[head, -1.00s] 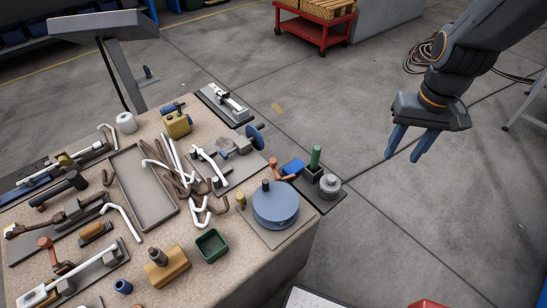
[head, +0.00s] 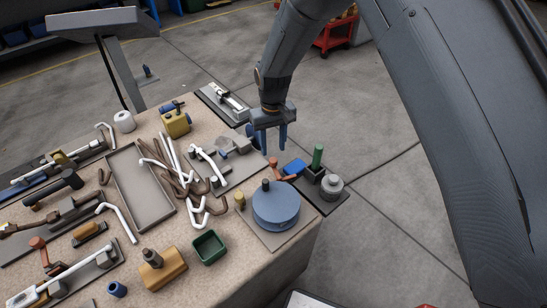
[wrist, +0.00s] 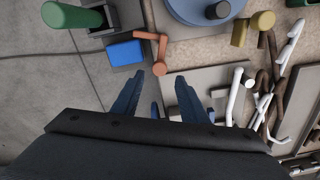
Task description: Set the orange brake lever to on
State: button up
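An orange lever (head: 284,177) is on the dark plate at the table's right edge, next to a blue block (head: 294,167). In the wrist view the orange lever (wrist: 162,52) has a bent shape, just beyond my fingertips, with the blue block (wrist: 125,53) to its left. My gripper (head: 274,149) is above and behind the lever in the head view, its blue fingers apart and empty. In the wrist view my gripper (wrist: 160,76) shows a clear gap between the fingers. A finger may hide part of the lever in the head view. I cannot read any on or off marking.
A green upright handle (head: 317,157) and a grey round knob (head: 331,186) stand close to the lever. A blue round drum (head: 276,207) is in front. Another reddish lever (head: 39,248) is at the far left. Bent rods lie beside a grey tray (head: 140,188).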

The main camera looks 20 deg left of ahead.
aim_at(274, 159)
jog(key=shift+f+p, duration=0.55)
jog(key=shift+f, duration=2.5)
grip_shut()
jog(key=shift+d, duration=0.1)
jog(key=shift+w, duration=0.1)
jog(key=d+m, duration=0.6)
jog(key=m, duration=0.8)
jog(key=shift+w+d, duration=0.15)
jog(key=shift+w, duration=0.2)
